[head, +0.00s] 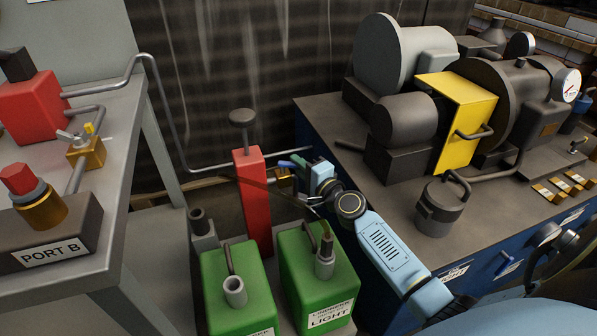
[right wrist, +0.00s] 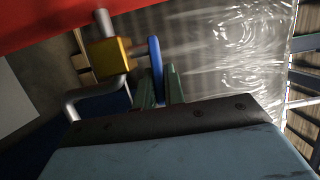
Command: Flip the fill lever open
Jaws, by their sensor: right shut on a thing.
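The fill lever is a slim blue handle (right wrist: 156,68) on a small brass valve (right wrist: 108,55) in the right wrist view. The valve (head: 283,178) shows in the head view beside the red post (head: 252,200). The lever stands beside the valve block, apart from its body. My right gripper (right wrist: 160,90) has its green fingers on either side of the lever's near end, shut on it. In the head view the right gripper (head: 293,162) is at the valve, and its fingers partly hide the lever. My left gripper is not in view.
Two green cans, one (head: 238,290) at left and one marked LIGHT (head: 318,285), stand below my right arm. A dark bench (head: 335,125) with a yellow guard (head: 465,115) and machinery is at right. A grey table (head: 130,150) with PORT B is at left. Thin pipes run behind the post.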

